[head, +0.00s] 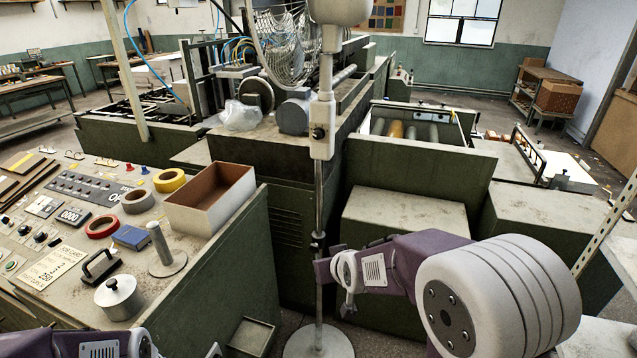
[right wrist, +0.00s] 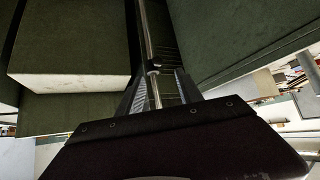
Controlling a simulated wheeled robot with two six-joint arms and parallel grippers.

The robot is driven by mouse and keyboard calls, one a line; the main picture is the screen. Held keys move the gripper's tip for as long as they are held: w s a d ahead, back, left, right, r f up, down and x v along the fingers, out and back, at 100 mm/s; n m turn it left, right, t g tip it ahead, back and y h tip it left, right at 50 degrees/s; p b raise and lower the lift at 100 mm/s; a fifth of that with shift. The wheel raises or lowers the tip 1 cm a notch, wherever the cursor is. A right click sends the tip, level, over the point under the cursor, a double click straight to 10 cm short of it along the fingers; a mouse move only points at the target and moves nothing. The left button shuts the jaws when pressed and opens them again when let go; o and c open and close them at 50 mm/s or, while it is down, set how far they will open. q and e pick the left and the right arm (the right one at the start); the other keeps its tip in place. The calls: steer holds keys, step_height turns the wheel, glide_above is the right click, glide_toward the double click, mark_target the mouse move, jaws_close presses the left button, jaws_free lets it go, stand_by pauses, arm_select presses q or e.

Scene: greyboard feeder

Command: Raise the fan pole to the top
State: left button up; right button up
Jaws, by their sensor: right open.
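The standing fan has a wire cage (head: 280,45) at the top and a pale upper housing (head: 322,110) with a dark knob. Its thin metal fan pole (head: 319,195) runs down to a round pale base (head: 318,343) on the floor. My right gripper (head: 318,268) is at the lower pole, just below a small collar. In the right wrist view the open fingers (right wrist: 157,92) stand on either side of the pole (right wrist: 144,30), near the collar (right wrist: 153,68). Contact is not clear. My left arm shows only at the bottom left edge; its fingers are mostly out of frame.
A control desk (head: 215,275) on the left bears tape rolls, an open box (head: 210,197), a lidded pot (head: 119,297) and a metal post (head: 160,245). Green machine housings (head: 400,235) stand close behind and right of the pole. Little floor is free around the base.

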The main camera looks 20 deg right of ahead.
mark_target(318, 193)
steer(key=w+d+r+m+t+h+b, duration=0.1)
steer(key=w+r+t+b, duration=0.25)
steer(key=w, duration=0.35)
steer(key=w+d+r+t+h+b, duration=0.15)
steer(key=w+r+t, duration=0.25)
steer(key=w, duration=0.4)
steer(key=shift+m+t+h, duration=0.45)
steer(key=shift+m+h, duration=0.2)
steer(key=shift+m, duration=0.05)
steer(key=w+f+b, duration=0.1)
steer(key=w+f, duration=0.1)
steer(key=w+f+b, duration=0.1)
steer(key=f+b, duration=0.1)
steer(key=w+d+f+b, duration=0.1)
steer(key=w+f+b, duration=0.1)
steer(key=shift+w+f, duration=0.15)
steer(key=shift+w, duration=0.15)
steer(key=shift+s+a+f, duration=0.1)
steer(key=shift+f, duration=0.05)
steer(key=shift+s+r, duration=0.1)
steer(key=shift+r, duration=0.2)
steer(key=p+x, duration=0.1)
steer(key=x, duration=0.8)
steer(key=shift+a, duration=0.1)
jaws_close()
